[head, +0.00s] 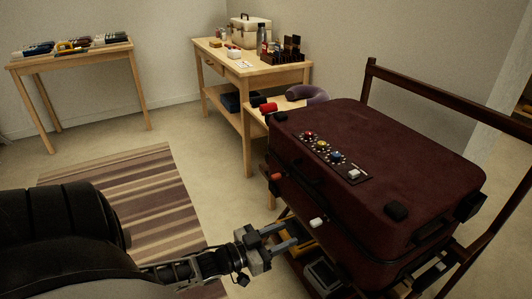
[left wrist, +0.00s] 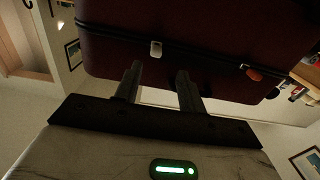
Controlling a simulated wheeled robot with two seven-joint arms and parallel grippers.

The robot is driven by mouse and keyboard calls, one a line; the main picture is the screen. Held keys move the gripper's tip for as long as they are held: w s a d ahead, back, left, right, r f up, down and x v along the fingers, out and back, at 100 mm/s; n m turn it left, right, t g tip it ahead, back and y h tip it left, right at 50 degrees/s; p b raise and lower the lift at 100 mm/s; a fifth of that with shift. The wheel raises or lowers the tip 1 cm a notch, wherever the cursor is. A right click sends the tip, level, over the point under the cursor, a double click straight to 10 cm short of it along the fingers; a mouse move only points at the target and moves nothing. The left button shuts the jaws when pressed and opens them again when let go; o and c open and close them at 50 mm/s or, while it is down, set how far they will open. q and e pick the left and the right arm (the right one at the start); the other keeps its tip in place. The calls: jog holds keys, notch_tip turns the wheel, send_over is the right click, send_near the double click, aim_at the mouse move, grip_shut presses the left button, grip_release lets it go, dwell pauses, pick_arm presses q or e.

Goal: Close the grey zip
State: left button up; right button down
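The dark red suitcase (head: 400,165) stands closed-looking on a wooden rack, its lid seam running along the front side. A pale grey pull (head: 317,222), apparently the grey zip, sits on that seam; it also shows in the left wrist view (left wrist: 155,48). An orange pull (head: 276,177) sits farther along the same seam. My left gripper (head: 291,234) is open and empty, its fingers pointing at the suitcase just short of the grey pull. In the left wrist view the grey pull appears just beyond and between the fingertips (left wrist: 158,70). My right gripper is not in view.
A panel (head: 325,156) with coloured knobs lies on the lid. The rack's dark frame (head: 440,84) rises behind the suitcase; boxed items sit beneath it. A wooden table (head: 285,77) with bottles stands behind. The striped rug (head: 120,190) is clear.

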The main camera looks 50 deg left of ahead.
pick_arm(q)
jog(key=v, duration=0.4)
jog(key=shift+s+a, duration=0.15)
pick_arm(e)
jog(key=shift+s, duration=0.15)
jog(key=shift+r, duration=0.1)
pick_arm(q)
jog(key=s+d+r+g+p, duration=0.2)
jog(key=d+r+p, duration=0.1)
jog(key=d, duration=0.4)
jog(key=s+d+r+g+p, duration=0.2)
jog(key=d+r+p, duration=0.1)
jog(key=d, duration=0.4)
jog(key=s+d+r+g+y+p, duration=0.1)
jog(key=s+d+r+g+p, duration=0.1)
jog(key=d, duration=0.5)
jog(key=shift+d+r+n+g+p, duration=0.25)
jog(key=shift+r+n+g+p, duration=0.25)
jog(key=shift+p, duration=0.4)
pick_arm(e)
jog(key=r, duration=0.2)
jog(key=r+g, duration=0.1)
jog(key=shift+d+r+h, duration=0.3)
